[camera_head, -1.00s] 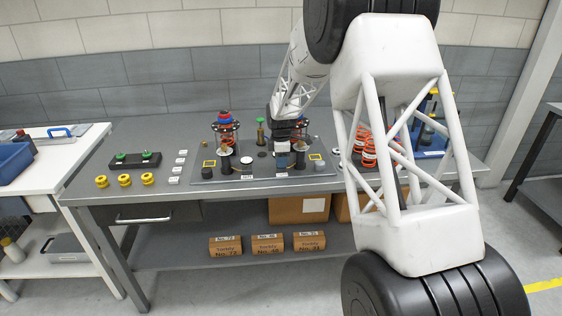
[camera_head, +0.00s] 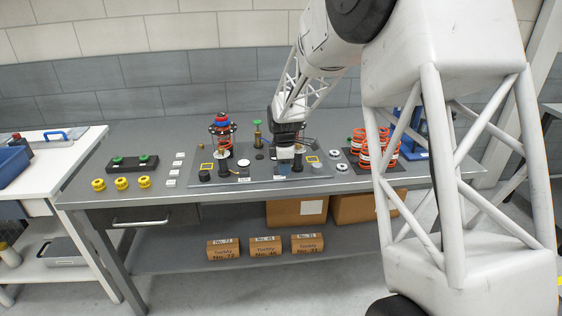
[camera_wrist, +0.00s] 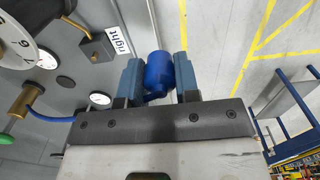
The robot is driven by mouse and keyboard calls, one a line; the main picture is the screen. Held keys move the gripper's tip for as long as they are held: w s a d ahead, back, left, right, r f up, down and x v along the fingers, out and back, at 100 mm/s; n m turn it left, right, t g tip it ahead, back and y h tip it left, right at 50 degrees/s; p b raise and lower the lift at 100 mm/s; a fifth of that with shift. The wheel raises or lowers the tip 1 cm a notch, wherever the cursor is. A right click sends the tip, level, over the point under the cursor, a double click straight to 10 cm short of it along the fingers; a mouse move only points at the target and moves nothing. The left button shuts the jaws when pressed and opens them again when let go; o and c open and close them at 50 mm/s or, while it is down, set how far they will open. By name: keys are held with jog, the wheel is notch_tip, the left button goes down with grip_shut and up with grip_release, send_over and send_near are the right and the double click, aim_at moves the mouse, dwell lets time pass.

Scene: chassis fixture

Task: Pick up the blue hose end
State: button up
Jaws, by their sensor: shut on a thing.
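My gripper (camera_wrist: 157,76) is shut on the blue hose end (camera_wrist: 159,70). The hose end is a short, bright blue cylinder between the two blue-grey fingers in the wrist view. A thin blue hose (camera_wrist: 52,117) runs from a brass fitting (camera_wrist: 25,100) at the left and passes out of sight behind my gripper. In the head view, my gripper (camera_head: 285,163) is over the right part of the grey fixture board (camera_head: 230,181). The hose end cannot be made out there.
A red spring unit with a blue top (camera_head: 222,135) stands left of my gripper. Orange-and-white springs (camera_head: 372,150) stand to the right. A "right" label (camera_wrist: 117,42) shows nearby.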

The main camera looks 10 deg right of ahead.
jog(key=s, duration=0.6)
jog(key=shift+s+d+r, duration=0.25)
jog(key=shift+s+r, duration=0.1)
jog(key=shift+w, duration=0.1)
dwell(0.4)
jog(key=m, duration=0.6)
send_over(260, 156)
jog(key=shift+s+a+f, duration=0.1)
jog(key=shift+s+f, duration=0.2)
jog(key=shift+f, duration=0.05)
jog(key=shift+w, duration=0.15)
jog(key=shift+f, duration=0.15)
jog(key=shift+f, duration=1.8)
jog(key=shift+f, duration=0.15)
jog(key=shift+f, duration=0.7)
